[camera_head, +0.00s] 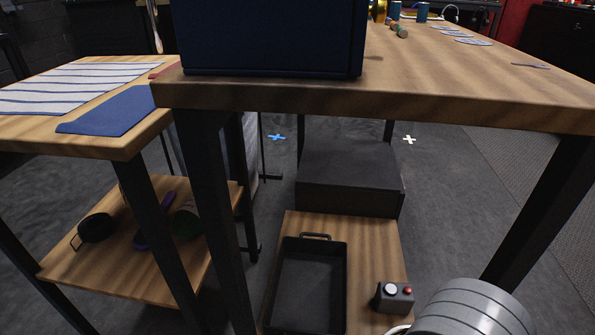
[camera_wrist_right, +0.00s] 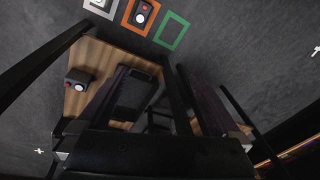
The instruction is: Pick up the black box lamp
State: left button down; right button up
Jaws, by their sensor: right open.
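A small dark box with a white round top piece and a red button (camera_head: 396,299) stands on the low wooden shelf, right of the black tray. It is the likeliest black box lamp. The same kind of box (camera_wrist_right: 80,80) shows left of my gripper in the right wrist view, on the wood. A second such box (camera_wrist_right: 142,13) sits inside an orange square on the floor.
A black tray (camera_head: 312,285) lies on the low shelf (camera_head: 375,240), with a dark block (camera_head: 350,185) behind it. The tabletop (camera_head: 480,95) and its legs stand above and around. A navy case (camera_head: 270,40) sits on it. A green floor square (camera_wrist_right: 172,30) is nearby.

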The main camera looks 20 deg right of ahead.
jog(key=f+m+b, duration=0.1)
jog(key=f+b, duration=0.9)
jog(key=f, duration=0.4)
jog(key=w+d+f+m+g+b, duration=0.1)
jog(key=f+m+b, duration=0.1)
jog(key=f+b, duration=0.8)
jog(key=w+d+f+m+h+b, duration=0.1)
jog(key=f+b, duration=1)
jog(key=f, duration=0.8)
jog(key=shift+m+g, duration=0.3)
jog(key=shift+m, duration=0.1)
notch_tip(320, 180, down, 4)
jog(key=b, duration=0.4)
jog(key=shift+s, duration=0.1)
jog(key=f+b, duration=0.1)
jog(key=b, duration=0.1)
jog(key=f+b, duration=0.2)
jog(key=s+f+b, duration=0.1)
jog(key=f, duration=0.1)
jog(key=shift+f+b, duration=0.2)
jog(key=shift+b, duration=0.2)
jog(key=shift+w+r, duration=0.1)
jog(key=shift+r, duration=0.05)
jog(key=shift+c, duration=0.2)
grip_shut()
